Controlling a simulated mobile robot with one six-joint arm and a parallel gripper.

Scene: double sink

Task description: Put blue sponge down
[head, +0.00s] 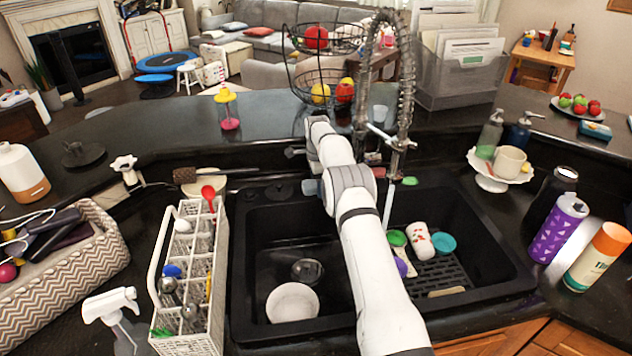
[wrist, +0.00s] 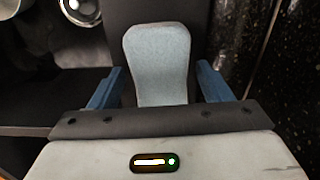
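The blue sponge (wrist: 160,60) is pale blue and narrows in the middle. In the wrist view it lies between the two blue fingers of my gripper (wrist: 160,88), over a dark surface. A narrow dark gap shows between the sponge and each finger, so my gripper looks open around it. Whether the sponge rests fully on the surface is hard to tell. In the head view my white arm reaches over the double sink (head: 240,270) toward its back edge.
The left basin holds a white bowl (head: 292,302); the right basin holds several cups, including a patterned one (head: 420,240). A white caddy (head: 190,290) stands left of the sink. The spring faucet (head: 400,130) rises right of my arm. Bottles (head: 558,228) stand at the right.

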